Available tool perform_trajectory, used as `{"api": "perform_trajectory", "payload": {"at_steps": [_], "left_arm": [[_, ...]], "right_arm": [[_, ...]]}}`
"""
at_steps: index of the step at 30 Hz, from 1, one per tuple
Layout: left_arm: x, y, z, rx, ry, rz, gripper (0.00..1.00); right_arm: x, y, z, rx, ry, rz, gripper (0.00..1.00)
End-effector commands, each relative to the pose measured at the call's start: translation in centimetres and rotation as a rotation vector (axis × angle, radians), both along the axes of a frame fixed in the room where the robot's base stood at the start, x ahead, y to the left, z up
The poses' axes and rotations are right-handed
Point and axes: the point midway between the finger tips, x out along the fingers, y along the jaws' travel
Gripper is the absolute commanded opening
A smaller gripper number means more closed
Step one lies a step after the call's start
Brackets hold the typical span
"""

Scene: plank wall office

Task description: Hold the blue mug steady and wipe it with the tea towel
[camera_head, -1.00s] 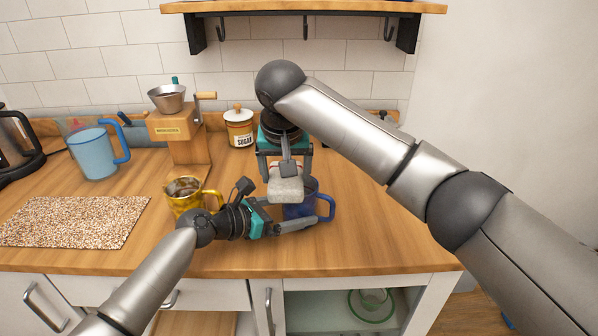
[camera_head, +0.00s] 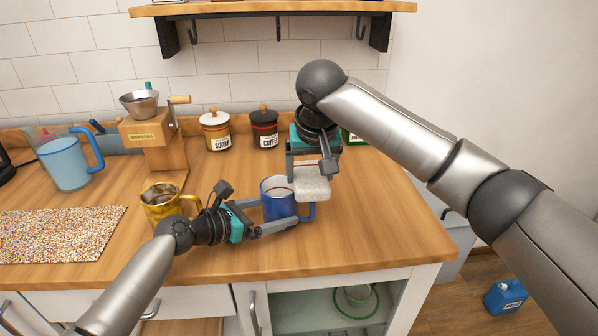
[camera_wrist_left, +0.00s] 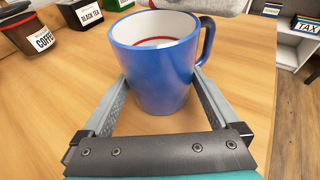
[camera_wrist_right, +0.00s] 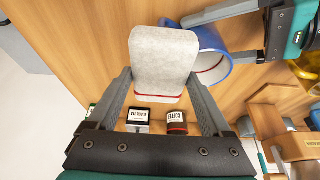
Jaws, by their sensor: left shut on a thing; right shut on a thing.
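The blue mug (camera_head: 276,207) stands upright on the wooden counter, its handle to the right. My left gripper (camera_head: 278,213) is shut on its body, one finger on each side; the left wrist view shows the mug (camera_wrist_left: 158,70) between the fingers. My right gripper (camera_head: 311,170) is shut on the folded, pale grey tea towel (camera_head: 313,188), above the mug's right side and handle. In the right wrist view the towel (camera_wrist_right: 162,62) has a red stripe and overlaps the mug's edge (camera_wrist_right: 212,52). I cannot tell whether they touch.
A gold mug (camera_head: 165,208) stands close left of my left gripper. A coffee grinder (camera_head: 150,135), sugar jar (camera_head: 215,132) and coffee jar (camera_head: 264,130) stand behind. A light blue jug (camera_head: 65,165) and speckled mat (camera_head: 60,235) are left. The counter's right front is clear.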

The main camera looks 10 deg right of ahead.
Motion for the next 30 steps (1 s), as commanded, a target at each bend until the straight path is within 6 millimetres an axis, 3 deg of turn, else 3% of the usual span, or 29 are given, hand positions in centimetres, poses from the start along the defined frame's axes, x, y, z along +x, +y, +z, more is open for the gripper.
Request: {"api": "perform_trajectory", "payload": {"at_steps": [1,28,30], "left_arm": [[0.1,0.0,0.2,-0.003,-0.003,0.003,0.65],[0.0,-0.1,0.2,-0.004,-0.003,-0.002,0.65],[0.0,-0.1,0.2,-0.003,-0.003,-0.002,0.65]], "right_arm": [[-0.1,0.9,-0.1,0.001,0.003,0.007,0.32],[-0.1,9.2,-0.1,0.002,0.002,0.007,0.32],[0.0,8.1,-0.1,0.002,0.002,0.002,0.32]]}}
